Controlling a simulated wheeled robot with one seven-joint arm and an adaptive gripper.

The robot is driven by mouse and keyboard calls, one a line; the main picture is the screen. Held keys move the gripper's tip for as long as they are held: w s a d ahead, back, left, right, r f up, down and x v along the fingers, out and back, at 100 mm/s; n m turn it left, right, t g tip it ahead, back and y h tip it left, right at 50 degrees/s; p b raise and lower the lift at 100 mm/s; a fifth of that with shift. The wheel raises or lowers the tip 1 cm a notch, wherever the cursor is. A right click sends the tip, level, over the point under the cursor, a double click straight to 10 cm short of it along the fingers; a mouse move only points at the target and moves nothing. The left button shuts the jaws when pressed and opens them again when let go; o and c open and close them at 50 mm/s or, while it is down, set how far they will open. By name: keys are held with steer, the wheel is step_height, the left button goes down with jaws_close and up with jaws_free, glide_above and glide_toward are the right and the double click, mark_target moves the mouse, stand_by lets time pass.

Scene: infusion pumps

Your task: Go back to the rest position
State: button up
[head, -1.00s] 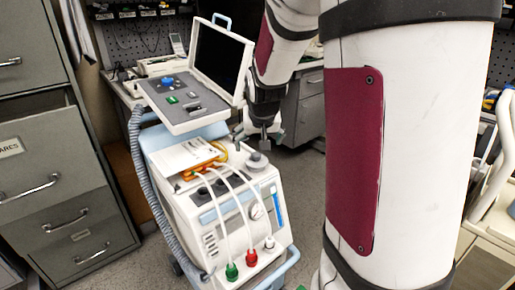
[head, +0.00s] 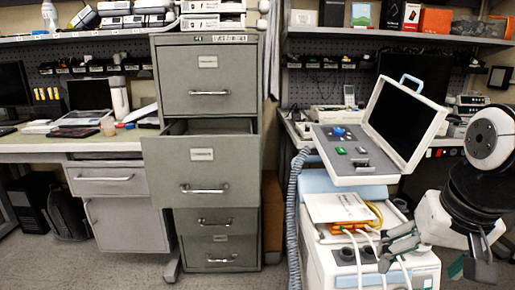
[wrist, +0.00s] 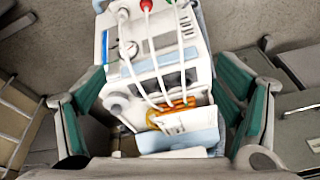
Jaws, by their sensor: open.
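My gripper (head: 436,262) is at the lower right of the head view, beside the white wheeled medical machine (head: 375,268). Its fingers are spread apart. In the wrist view my gripper (wrist: 160,75) shows a green-padded finger on each side with nothing held between them. The machine (wrist: 118,75), with its white tubes, lies beyond the gap between the fingers. I cannot tell the exact distance between them.
A grey filing cabinet (head: 208,70) stands at the centre with its second drawer (head: 203,172) pulled out. A desk (head: 70,147) is on the left. The machine carries a raised open-lid console (head: 352,155). Grey floor (head: 130,270) shows at the lower left.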

steer(key=s+a+n+g, duration=0.1)
steer(key=s+a+n, duration=0.15)
steer(key=s, duration=0.55)
steer(key=s+a+n+g, duration=0.1)
steer(key=s+a, duration=0.3)
steer(key=s, duration=0.5)
step_height(320, 180, up, 22)
steer(key=t+p, duration=0.3)
steer(key=p, duration=1.7)
steer(key=shift+p, duration=0.35)
steer(key=shift+w+a, duration=0.1)
steer(key=shift+w, duration=0.05)
